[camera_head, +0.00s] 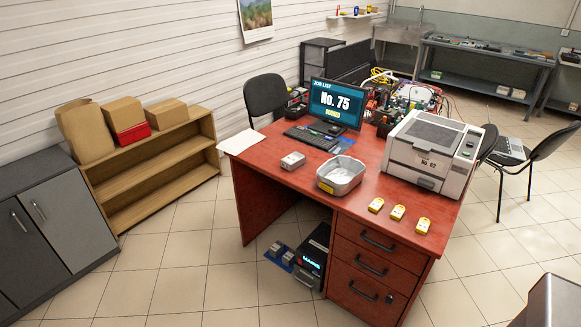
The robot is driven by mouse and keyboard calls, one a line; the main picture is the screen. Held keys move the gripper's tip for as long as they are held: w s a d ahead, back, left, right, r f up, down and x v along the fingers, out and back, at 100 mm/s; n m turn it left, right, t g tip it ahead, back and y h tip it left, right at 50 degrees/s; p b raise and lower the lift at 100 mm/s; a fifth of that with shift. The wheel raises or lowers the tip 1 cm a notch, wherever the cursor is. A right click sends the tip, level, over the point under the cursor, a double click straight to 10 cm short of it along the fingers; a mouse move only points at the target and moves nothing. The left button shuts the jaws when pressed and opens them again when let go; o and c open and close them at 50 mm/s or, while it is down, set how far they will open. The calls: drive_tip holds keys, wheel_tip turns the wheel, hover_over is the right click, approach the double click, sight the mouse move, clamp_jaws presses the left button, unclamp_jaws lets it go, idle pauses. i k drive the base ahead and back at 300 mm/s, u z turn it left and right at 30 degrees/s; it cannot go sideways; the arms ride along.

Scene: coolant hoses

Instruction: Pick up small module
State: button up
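A small light-grey box-shaped module (293,160) lies on the red-brown desk (262,166), left of the grey open tray (341,176) and apart from it. Two more small grey blocks (277,249) sit low near the floor on a blue base, left of a black unit with a lit display (313,259) under the desk. I cannot tell from their look which of these is the one named in the task. My gripper is not in view.
Chairs (266,95) stand behind and right. The tiled floor (185,280) in front is clear.

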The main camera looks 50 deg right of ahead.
sight(292, 162)
drive_tip(key=u, duration=0.15)
drive_tip(key=i, duration=1.45)
drive_tip(key=z, duration=0.25)
drive_tip(key=k, duration=0.9)
drive_tip(key=z, duration=0.2)
drive_tip(key=i, duration=0.45)
drive_tip(key=u, duration=0.1)
